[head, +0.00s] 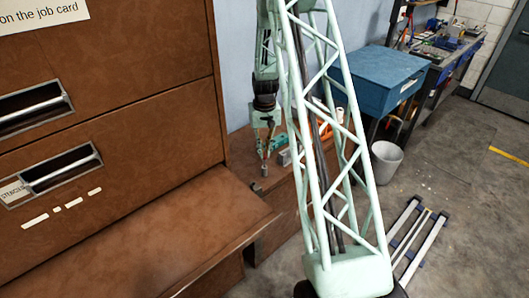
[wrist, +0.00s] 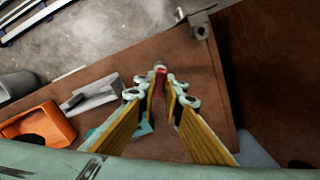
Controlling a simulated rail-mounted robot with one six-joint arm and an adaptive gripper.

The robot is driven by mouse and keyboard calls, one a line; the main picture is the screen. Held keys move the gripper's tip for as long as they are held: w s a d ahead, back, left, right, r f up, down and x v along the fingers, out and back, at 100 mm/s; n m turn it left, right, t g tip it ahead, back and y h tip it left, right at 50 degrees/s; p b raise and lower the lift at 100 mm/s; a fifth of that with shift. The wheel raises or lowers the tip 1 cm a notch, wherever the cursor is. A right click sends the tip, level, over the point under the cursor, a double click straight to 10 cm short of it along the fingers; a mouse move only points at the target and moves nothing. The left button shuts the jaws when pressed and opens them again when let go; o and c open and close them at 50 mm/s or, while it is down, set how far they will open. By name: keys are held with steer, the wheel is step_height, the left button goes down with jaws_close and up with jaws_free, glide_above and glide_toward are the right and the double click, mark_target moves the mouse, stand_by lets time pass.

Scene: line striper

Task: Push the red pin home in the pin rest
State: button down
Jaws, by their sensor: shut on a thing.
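In the wrist view the red pin (wrist: 160,70) is between the tips of my gripper (wrist: 163,82), which is shut on it. Only its upper part shows; its lower end is hidden. A grey metal bracket (wrist: 198,24), perhaps the pin rest, is at the edge of the brown top, apart from the pin in the picture.
An orange tool (wrist: 38,125) and a grey piece (wrist: 92,95) lie on the brown top (wrist: 185,68). A blue box (head: 375,80) and white bin (head: 385,160) are at right.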

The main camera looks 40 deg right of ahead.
steer(key=shift+f+b, duration=1.45)
steer(key=shift+f, duration=0.75)
stand_by(1.7)
steer(key=c, duration=2.6)
jaws_free()
steer(key=shift+c, duration=0.2)
steer(key=shift+o, duration=0.2)
steer(key=shift+o, duration=1.4)
steer(key=shift+r, duration=0.15)
steer(key=shift+r+p, duration=1.3)
steer(key=shift+r, duration=2.1)
